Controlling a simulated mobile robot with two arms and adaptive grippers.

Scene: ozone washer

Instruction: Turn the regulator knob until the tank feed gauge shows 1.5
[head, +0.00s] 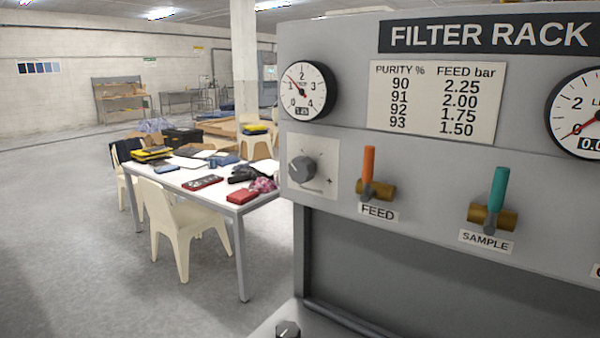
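A round gauge (307,91) with a white face, scale 0 to 4, is at the upper left of the filter rack's panel. Its red needle points up and left, between 1 and 2. Its small digital readout is too small to read surely. I cannot make out a name on its face. Below it, a dark grey round knob (302,169) sits on a pale plate (325,152) with a curved scale mark and a plus sign at the lower right. Nothing touches the knob. Neither of my grippers is in view.
An orange FEED lever (368,165) and a teal SAMPLE lever (499,188) stand upright right of the knob. A chart (436,105) lists purity against feed bar, 93 beside 1.50. A second gauge (583,112) is cut off at right. A cluttered table (150,172) stands left; floor before it is clear.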

